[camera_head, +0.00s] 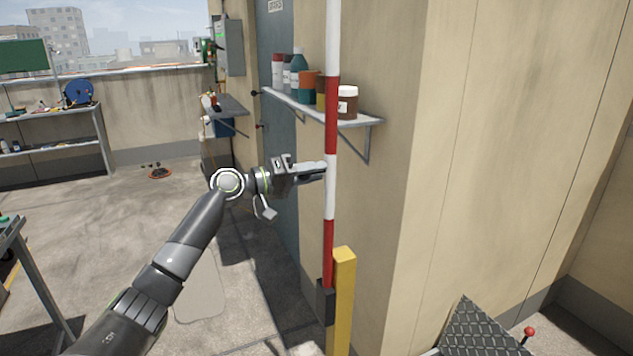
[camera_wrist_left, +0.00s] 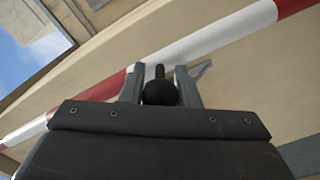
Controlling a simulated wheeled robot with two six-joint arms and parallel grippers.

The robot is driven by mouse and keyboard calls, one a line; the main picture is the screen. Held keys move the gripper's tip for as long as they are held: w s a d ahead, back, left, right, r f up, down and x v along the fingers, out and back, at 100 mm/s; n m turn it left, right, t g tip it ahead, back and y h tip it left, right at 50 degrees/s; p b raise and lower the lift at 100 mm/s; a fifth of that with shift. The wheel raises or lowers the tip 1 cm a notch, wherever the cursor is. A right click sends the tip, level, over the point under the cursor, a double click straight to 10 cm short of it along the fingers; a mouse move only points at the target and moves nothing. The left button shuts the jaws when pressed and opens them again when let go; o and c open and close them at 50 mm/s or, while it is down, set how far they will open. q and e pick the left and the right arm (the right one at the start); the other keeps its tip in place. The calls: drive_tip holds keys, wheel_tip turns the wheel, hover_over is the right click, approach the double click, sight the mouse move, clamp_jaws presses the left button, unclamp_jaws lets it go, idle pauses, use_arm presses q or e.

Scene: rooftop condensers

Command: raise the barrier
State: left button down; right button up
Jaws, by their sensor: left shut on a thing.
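The barrier is a red-and-white striped pole (camera_head: 331,115) that stands upright in the head view, beside a yellow post (camera_head: 343,300) with a dark block at its foot. It also crosses the left wrist view slantwise (camera_wrist_left: 215,38). My left gripper (camera_head: 318,171) reaches the pole from the left at about mid-height. In the left wrist view its two fingers (camera_wrist_left: 160,88) are shut on a dark round knob (camera_wrist_left: 158,93) in front of the pole. The knob is hidden in the head view. My right gripper is not in view.
A wall shelf (camera_head: 360,121) with several bottles and jars is close behind the pole. A beige wall (camera_head: 480,130) stands to the right. A dark tread plate (camera_head: 480,330) and a red-knobbed lever (camera_head: 529,332) are at lower right. The floor at left is mostly open.

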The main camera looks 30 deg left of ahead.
use_arm(q)
drive_tip(key=shift+w+a, duration=0.1)
drive_tip(key=shift+a, duration=0.1)
drive_tip(key=shift+r, duration=0.1)
drive_tip(key=c, duration=1.5)
unclamp_jaws()
drive_tip(key=o, duration=0.4)
drive_tip(key=shift+w+a, duration=0.15)
